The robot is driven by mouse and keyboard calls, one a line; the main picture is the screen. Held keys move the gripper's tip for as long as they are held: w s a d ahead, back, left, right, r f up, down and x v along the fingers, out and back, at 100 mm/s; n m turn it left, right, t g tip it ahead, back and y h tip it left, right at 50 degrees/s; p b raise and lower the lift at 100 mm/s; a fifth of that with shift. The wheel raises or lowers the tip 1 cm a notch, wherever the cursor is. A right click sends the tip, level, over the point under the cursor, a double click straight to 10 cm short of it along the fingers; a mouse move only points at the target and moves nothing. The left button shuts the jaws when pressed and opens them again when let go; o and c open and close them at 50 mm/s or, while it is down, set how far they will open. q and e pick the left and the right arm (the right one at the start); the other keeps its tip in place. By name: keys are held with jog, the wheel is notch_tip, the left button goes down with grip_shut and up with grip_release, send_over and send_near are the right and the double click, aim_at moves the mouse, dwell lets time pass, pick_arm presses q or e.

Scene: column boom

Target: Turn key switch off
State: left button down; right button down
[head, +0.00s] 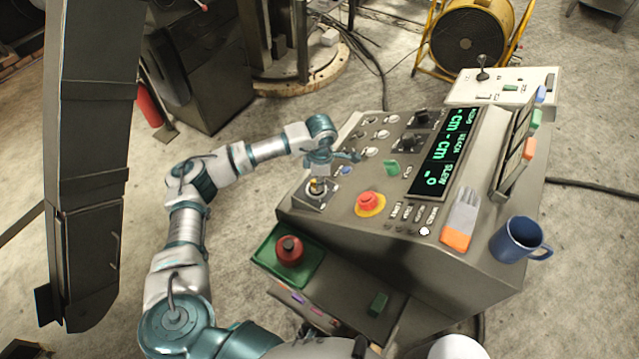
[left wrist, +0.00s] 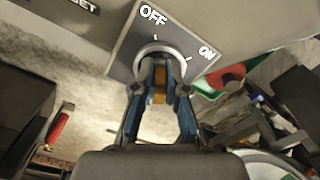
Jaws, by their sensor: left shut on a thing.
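The key switch (head: 312,196) sits on a square plate at the near left corner of the sloped console. In the left wrist view its grey plate (left wrist: 122,62) carries the words OFF at the top and ON to the right, each with a tick mark, around a round metal collar. My left gripper (head: 318,180) reaches it from above. In the left wrist view the left gripper's blue fingers (left wrist: 160,84) are shut on the brass-coloured key (left wrist: 159,90) at the collar. The fingers partly hide the key, so its exact pointing is hard to tell. My right gripper is out of view.
The console holds a red emergency button (head: 369,203), a green display (head: 446,150) and several knobs. A green tray (head: 265,256) with a red-topped object (head: 289,250) is just below the switch.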

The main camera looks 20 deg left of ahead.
pick_arm(q)
jog(key=shift+w+n, duration=0.1)
jog(key=shift+n, duration=0.8)
jog(key=c, duration=1.2)
grip_release()
jog(key=shift+w, duration=0.1)
jog(key=shift+c, duration=0.2)
jog(key=shift+o, duration=0.2)
jog(key=shift+w+d, duration=0.1)
notch_tip(320, 180, up, 12)
jog(key=shift+f, duration=0.1)
